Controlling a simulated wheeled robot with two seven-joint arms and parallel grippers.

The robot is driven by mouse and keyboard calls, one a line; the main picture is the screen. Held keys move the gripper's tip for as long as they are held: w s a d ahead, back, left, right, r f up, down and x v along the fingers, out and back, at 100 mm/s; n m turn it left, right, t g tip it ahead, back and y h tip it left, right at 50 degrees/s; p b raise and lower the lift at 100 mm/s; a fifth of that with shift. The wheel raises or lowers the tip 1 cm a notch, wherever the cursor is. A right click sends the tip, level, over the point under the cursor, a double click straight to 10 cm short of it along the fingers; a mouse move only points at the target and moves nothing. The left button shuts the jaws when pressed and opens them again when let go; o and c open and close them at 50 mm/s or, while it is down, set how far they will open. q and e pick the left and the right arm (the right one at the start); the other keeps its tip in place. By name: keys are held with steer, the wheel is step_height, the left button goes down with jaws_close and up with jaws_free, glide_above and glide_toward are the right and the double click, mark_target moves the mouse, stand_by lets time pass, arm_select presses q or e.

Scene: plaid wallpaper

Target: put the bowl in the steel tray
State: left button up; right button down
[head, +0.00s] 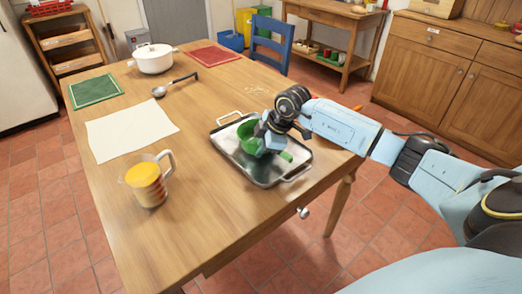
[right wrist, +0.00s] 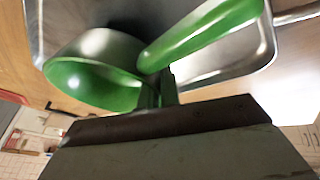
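The green bowl (head: 247,132) is over the steel tray (head: 225,152), inside its outline, and looks tilted. A long green handle-like piece (head: 287,156) shows on the other side of my right gripper (head: 268,144). In the right wrist view the bowl (right wrist: 95,75) and the long green piece (right wrist: 205,33) meet at the gripper's fingers (right wrist: 163,90), which look closed on the bowl there. The tray (right wrist: 262,55) lies behind them. Whether the bowl touches the tray floor I cannot tell. My left gripper is out of view.
The tray stands near the right edge of the wooden table (head: 210,215). A measuring cup with orange contents (head: 147,182), a white sheet (head: 130,130), a ladle (head: 172,85), a white pot (head: 154,58), a green mat (head: 95,91) and a red mat (head: 209,56) are also on the table.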

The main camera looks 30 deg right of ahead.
steer(key=c, duration=1.6)
jaws_free()
